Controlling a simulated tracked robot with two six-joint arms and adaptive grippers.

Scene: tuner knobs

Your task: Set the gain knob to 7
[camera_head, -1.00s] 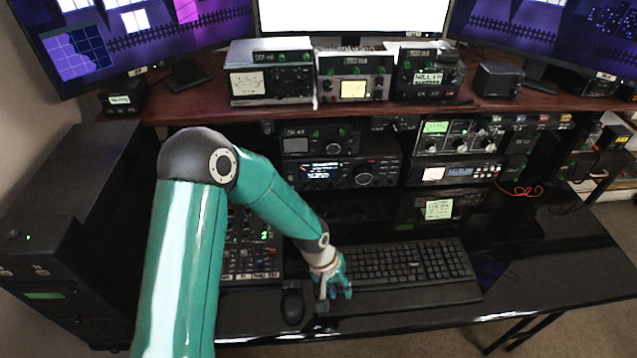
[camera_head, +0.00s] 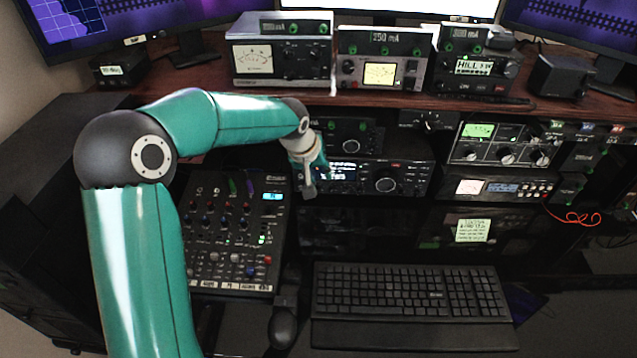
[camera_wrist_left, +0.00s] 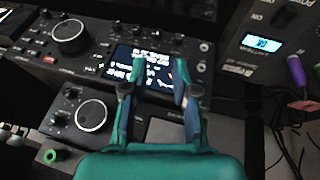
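I cannot tell which control is the gain knob, as the labels are too small to read. A tuner with a green display and several knobs (camera_head: 505,147) stands at the right of the shelf under the desk top. A black radio with a lit display and a large knob (camera_head: 386,185) stands left of it. My left gripper (camera_head: 313,182) is in front of this radio's left end. In the left wrist view its fingers (camera_wrist_left: 163,88) are apart and empty, in front of the radio's display (camera_wrist_left: 150,62). The radio's large knob (camera_wrist_left: 71,33) is beyond them to the left. My right gripper is not in view.
A mixer panel with many small knobs (camera_head: 232,232) lies below the left arm. A keyboard (camera_head: 410,292) and a mouse (camera_head: 283,325) are at the front. More meters and radios (camera_head: 280,62) line the upper shelf. A red cable (camera_head: 575,217) hangs at the right.

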